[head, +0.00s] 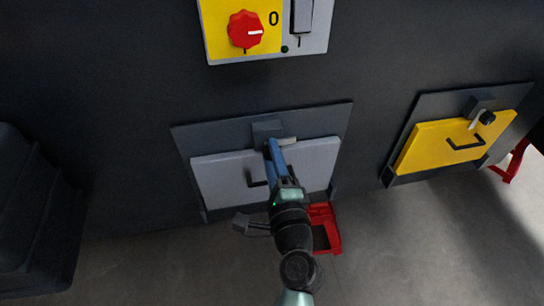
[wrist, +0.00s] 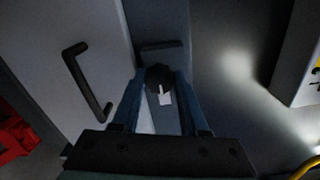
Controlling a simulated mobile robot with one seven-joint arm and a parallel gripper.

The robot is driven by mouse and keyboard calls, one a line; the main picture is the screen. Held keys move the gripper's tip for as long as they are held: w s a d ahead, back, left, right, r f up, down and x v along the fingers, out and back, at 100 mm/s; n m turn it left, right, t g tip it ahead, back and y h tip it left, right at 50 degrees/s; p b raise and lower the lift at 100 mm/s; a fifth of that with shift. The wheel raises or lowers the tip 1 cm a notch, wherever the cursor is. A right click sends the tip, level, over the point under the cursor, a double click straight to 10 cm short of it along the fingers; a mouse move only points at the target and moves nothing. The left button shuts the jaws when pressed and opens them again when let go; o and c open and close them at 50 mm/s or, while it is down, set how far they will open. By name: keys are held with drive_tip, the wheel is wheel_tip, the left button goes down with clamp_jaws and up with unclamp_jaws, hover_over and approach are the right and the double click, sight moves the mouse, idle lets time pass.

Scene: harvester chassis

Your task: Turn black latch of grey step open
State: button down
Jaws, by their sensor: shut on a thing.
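The grey step (head: 222,172) is a light grey panel in a dark frame, low on the dark chassis. Its black latch, a dark knob with a pale lever, sits at the panel's top edge. In the head view my gripper (head: 271,147) covers the knob, and the pale lever (head: 288,141) points out to the right. In the wrist view the black latch (wrist: 158,72) is between the two blue fingers of my gripper (wrist: 160,82), which is shut on it. The grey step (wrist: 95,28) fills the left there, with its black handle (wrist: 82,80).
A yellow step (head: 440,145) with its own black latch (head: 487,117) is at the right. A red rotary switch (head: 245,29) on a yellow plate is above. A red frame (head: 325,228) stands below the grey step. Open floor (head: 420,250) lies at the lower right.

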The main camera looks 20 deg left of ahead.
drive_tip(key=shift+c, duration=2.2)
unclamp_jaws()
drive_tip(key=v, duration=1.3)
